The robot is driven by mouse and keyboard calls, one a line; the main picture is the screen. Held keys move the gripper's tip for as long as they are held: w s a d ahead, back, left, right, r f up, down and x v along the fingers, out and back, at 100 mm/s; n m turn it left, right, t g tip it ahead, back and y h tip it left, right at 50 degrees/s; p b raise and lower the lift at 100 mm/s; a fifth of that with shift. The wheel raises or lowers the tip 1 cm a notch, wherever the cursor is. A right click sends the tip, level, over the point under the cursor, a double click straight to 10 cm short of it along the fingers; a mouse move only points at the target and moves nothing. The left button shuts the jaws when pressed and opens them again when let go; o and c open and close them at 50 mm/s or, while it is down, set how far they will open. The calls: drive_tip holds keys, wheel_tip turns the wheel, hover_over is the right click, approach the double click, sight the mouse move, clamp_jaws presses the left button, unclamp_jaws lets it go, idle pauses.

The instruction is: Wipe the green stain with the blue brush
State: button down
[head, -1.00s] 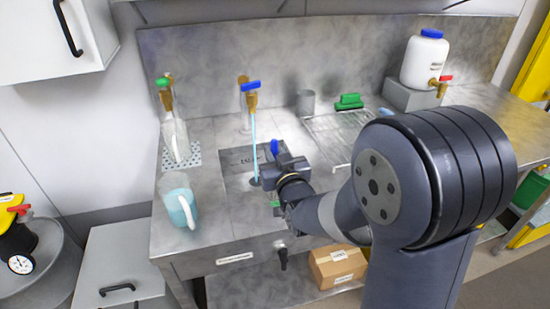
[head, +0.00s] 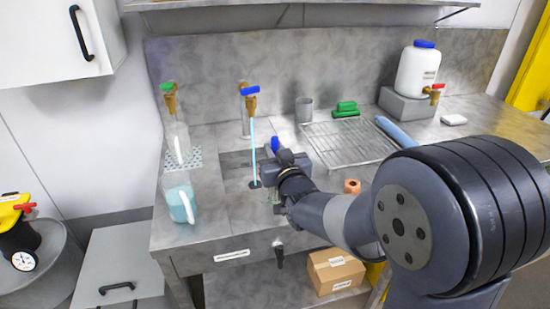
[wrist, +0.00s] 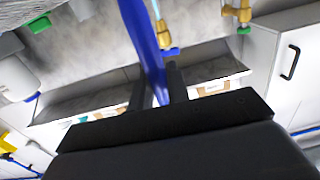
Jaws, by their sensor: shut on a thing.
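The blue brush (wrist: 143,40) is upright between the two dark fingers of my gripper (wrist: 160,82) in the wrist view. In the head view a blue part of the brush (head: 275,145) shows just above my gripper (head: 282,162), over the right side of the sink by the water stream. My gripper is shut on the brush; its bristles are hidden. A small green patch (head: 276,199) shows beside my wrist near the counter's front; I cannot tell whether it is the stain.
A blue-handled tap (head: 251,96) runs water into the sink (head: 232,165). A jug (head: 178,200) of pale blue liquid and a flask (head: 177,145) stand left. A wire rack (head: 345,142), green sponges (head: 346,109), a blue roll (head: 394,131) and an orange-brown roll (head: 352,186) are right.

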sight(275, 137)
drive_tip(key=shift+r+p, duration=1.05)
drive_tip(key=shift+r, duration=1.7)
drive_tip(key=shift+f, duration=0.15)
drive_tip(key=f+b, duration=0.1)
drive_tip(key=b, duration=0.3)
drive_tip(key=shift+w+b, duration=0.25)
drive_tip(key=shift+b, duration=0.05)
drive_tip(key=b, duration=0.3)
drive_tip(key=shift+w+d, duration=0.1)
drive_tip(key=shift+d, duration=0.05)
drive_tip(key=b, duration=0.3)
drive_tip(key=shift+d+r, duration=0.1)
drive_tip(key=shift+d, duration=0.05)
drive_tip(key=b, duration=0.3)
drive_tip(key=shift+s+d+r, duration=0.2)
drive_tip(key=shift+s+r, duration=0.1)
drive_tip(key=shift+r, duration=0.1)
